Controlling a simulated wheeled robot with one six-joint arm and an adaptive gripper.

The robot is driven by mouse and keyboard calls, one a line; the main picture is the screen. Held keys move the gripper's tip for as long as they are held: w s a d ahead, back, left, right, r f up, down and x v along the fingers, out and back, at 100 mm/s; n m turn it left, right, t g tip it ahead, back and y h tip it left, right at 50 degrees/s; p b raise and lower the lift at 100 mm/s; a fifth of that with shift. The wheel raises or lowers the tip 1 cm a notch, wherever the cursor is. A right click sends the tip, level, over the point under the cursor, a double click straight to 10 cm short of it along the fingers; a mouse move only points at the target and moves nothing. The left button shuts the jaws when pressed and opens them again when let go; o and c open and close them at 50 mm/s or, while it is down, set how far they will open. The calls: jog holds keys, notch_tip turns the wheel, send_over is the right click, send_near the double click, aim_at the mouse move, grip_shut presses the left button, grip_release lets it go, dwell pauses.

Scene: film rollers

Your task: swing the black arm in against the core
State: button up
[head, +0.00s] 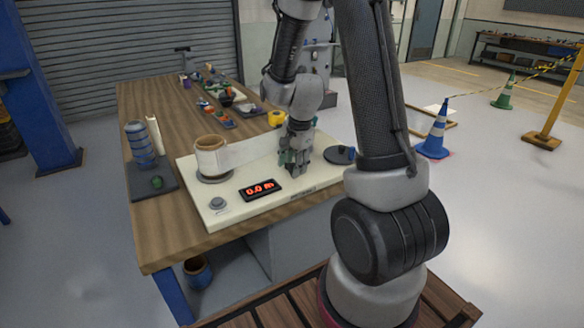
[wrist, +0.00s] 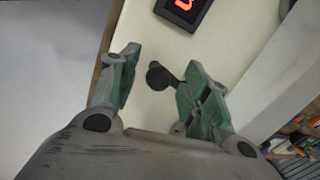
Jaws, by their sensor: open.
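The core (head: 208,161), a pale upright roll with a brown rim, stands on the left part of a cream board (head: 232,215). A pale strip runs from it to the right, behind my gripper (head: 294,165). In the wrist view my gripper (wrist: 162,60) is open, with green pads. A black round-ended piece (wrist: 158,76), seemingly the end of the black arm, lies between the fingers, with its shank partly behind the right finger. I cannot tell whether a finger touches it. My gripper hides the black arm in the head view. The core is not in the wrist view.
A display (head: 260,189) with red digits and a grey knob (head: 217,204) sit on the board's front. A black disc (head: 340,154) is right of my gripper. A blue spool stack (head: 140,145) stands left of the board. Small parts lie farther back on the wooden table (head: 165,232).

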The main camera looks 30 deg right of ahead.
notch_tip(320, 180, up, 10)
jog(key=s, duration=0.2)
jog(key=shift+d, duration=0.2)
jog(key=shift+r, duration=0.1)
jog(key=s+a+r+n+t, duration=0.1)
jog(key=s+r+n, duration=0.5)
jog(key=s, duration=0.4)
jog(key=s+a+r+n+t, duration=0.1)
jog(key=s+a+r+n, duration=0.1)
jog(key=s+r+n, duration=0.4)
jog(key=shift+s+n, duration=1.8)
jog(key=shift+s, duration=0.65)
